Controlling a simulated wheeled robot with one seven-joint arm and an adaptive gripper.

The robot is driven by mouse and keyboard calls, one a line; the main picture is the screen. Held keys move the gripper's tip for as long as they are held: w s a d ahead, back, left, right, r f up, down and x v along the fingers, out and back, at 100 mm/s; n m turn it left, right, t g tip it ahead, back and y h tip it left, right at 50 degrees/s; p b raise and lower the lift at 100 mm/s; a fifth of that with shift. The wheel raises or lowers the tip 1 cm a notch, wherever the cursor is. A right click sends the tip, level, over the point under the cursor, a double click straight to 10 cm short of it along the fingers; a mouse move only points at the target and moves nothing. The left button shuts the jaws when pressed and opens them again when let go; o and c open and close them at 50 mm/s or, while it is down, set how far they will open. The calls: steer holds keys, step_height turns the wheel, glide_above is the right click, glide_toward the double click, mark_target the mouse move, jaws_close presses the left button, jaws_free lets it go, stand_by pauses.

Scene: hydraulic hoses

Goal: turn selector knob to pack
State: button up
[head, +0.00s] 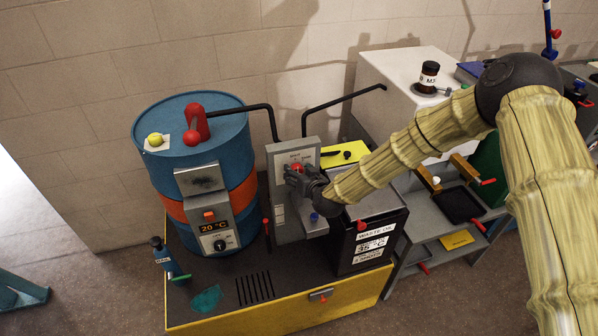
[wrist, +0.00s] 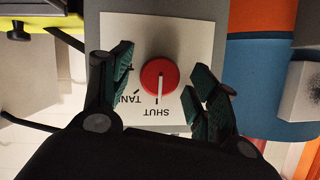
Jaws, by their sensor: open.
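The selector knob (wrist: 153,69) is round and red with a white pointer bar. It sits on a white label plate (wrist: 187,35) on a grey panel, and shows as a red spot in the head view (head: 297,167). In the wrist view the pointer points down towards the upside-down word SHUT. The word TANK, partly covered by a finger, is to the left of SHUT. I cannot see a PACK label. My gripper (wrist: 160,88) is open, with one finger on each side of the knob and gaps visible between. In the head view my gripper (head: 301,179) is at the panel.
A blue drum (head: 152,115) with an orange band stands left of the panel. Black pipes (head: 340,101) run above the panel. The bench top (head: 215,290) in front has free room.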

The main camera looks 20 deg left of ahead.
steer(key=c, duration=1)
steer(key=shift+w+f+b, duration=0.1)
steer(key=shift+f+b, duration=0.05)
steer(key=shift+b, duration=0.45)
steer(key=m+y+b, duration=0.2)
steer(key=m+b, duration=0.3)
steer(key=b, duration=0.7)
steer(key=m+y+b, duration=0.3)
steer(key=m+b, duration=0.2)
steer(key=b, duration=0.7)
steer(key=f+m+y+b, duration=0.1)
steer(key=m+b, duration=0.5)
steer(key=b, duration=0.6)
steer(key=shift+w+d+t+y, duration=0.2)
steer(key=shift+t+y, duration=0.1)
steer(key=shift+y, duration=0.4)
steer(key=shift+r+b, duration=0.2)
steer(key=shift+b, duration=0.25)
